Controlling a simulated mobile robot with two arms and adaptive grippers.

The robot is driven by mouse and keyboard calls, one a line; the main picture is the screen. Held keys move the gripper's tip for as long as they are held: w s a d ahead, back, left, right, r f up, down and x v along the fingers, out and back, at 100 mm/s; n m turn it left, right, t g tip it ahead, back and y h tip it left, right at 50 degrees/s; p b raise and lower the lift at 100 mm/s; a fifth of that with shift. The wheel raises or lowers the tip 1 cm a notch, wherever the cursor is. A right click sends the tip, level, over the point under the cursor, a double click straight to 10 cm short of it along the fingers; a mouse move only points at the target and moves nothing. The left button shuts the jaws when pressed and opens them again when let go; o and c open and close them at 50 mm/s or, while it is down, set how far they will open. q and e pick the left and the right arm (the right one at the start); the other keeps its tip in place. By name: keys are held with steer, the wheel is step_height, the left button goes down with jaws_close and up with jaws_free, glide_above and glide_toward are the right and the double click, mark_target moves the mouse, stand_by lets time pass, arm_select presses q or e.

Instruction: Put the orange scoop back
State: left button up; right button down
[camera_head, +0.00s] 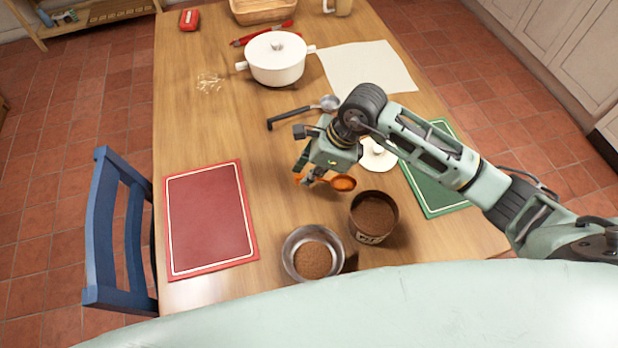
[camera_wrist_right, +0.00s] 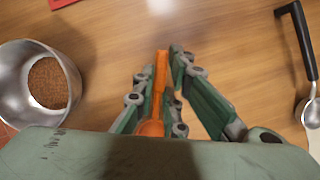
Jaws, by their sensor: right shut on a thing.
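The orange scoop (camera_head: 344,183) is in my right gripper (camera_head: 309,178), near the middle of the table. In the right wrist view the scoop's handle (camera_wrist_right: 161,72) lies between the two fingers of my right gripper (camera_wrist_right: 159,65), and its bowl is partly hidden by the gripper body. I cannot tell how far the scoop is above the table. A dark tin (camera_head: 367,238) of brown powder stands just right of and nearer than the scoop. A metal bowl (camera_head: 291,262) with brown powder stands nearer still; it also shows in the right wrist view (camera_wrist_right: 68,62). My left gripper is out of view.
A white lid (camera_head: 378,156) lies behind the tin, by a green mat (camera_head: 436,195). A metal ladle with a black handle (camera_head: 290,117) lies beyond my gripper. A white pot (camera_head: 275,62) and paper sheet (camera_head: 375,70) are farther back. A red mat (camera_head: 207,220) is left.

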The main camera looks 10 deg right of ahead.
step_height(320, 180, down, 4)
steer(key=shift+a+r+p, duration=0.1)
steer(key=shift+a+p, duration=0.05)
steer(key=shift+p, duration=0.35)
steer(key=shift+f, duration=0.2)
steer(key=shift+f, duration=0.1)
steer(key=c, duration=1.8)
jaws_free()
steer(key=b+v, duration=0.2)
steer(key=v, duration=0.9)
steer(key=shift+d+r, duration=0.25)
steer(key=shift+r, duration=0.35)
